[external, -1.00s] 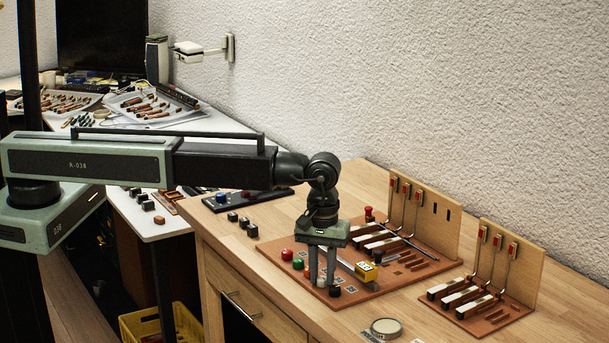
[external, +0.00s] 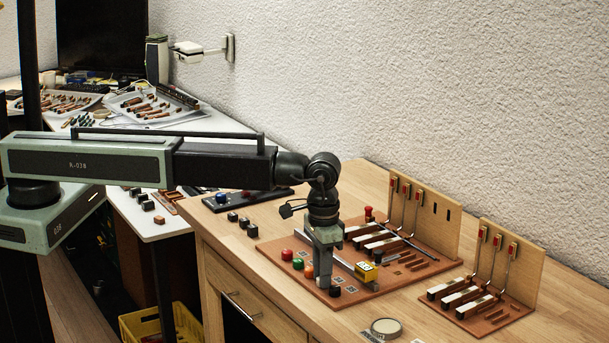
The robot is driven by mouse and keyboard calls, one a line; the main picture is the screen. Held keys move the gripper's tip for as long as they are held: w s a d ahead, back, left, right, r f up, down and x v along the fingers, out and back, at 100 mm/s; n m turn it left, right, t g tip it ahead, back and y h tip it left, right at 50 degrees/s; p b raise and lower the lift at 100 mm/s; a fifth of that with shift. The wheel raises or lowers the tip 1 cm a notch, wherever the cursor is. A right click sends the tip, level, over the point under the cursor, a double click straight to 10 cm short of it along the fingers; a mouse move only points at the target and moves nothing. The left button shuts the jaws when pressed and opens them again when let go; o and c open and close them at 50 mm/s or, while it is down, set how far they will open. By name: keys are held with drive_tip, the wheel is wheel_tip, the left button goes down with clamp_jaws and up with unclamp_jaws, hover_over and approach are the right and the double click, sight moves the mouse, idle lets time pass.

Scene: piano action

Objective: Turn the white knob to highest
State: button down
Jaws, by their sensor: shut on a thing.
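My gripper (external: 323,284) points straight down at the front of the reddish-brown board (external: 372,291). I see its fingers nearly edge-on, one in front of the other. It is shut on the white knob, which the fingers hide. In the same row stand a red knob (external: 287,255), a green knob (external: 298,264) and an orange knob (external: 309,271) to the left. A black knob (external: 335,291) stands just right of the fingertips. I cannot see the white knob's setting.
A yellow block (external: 366,271) stands right of my gripper on the board. Piano hammer parts and an upright wooden panel (external: 428,217) are behind. A second hammer board (external: 487,313) is at the right. A round tin (external: 385,328) lies in front on the wooden bench.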

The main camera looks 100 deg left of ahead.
drive_tip(key=m, duration=1.2)
drive_tip(key=shift+m, duration=0.4)
drive_tip(key=m, duration=1.1)
drive_tip(key=shift+m, duration=0.4)
drive_tip(key=c, duration=1.2)
unclamp_jaws()
drive_tip(key=shift+r, duration=0.15)
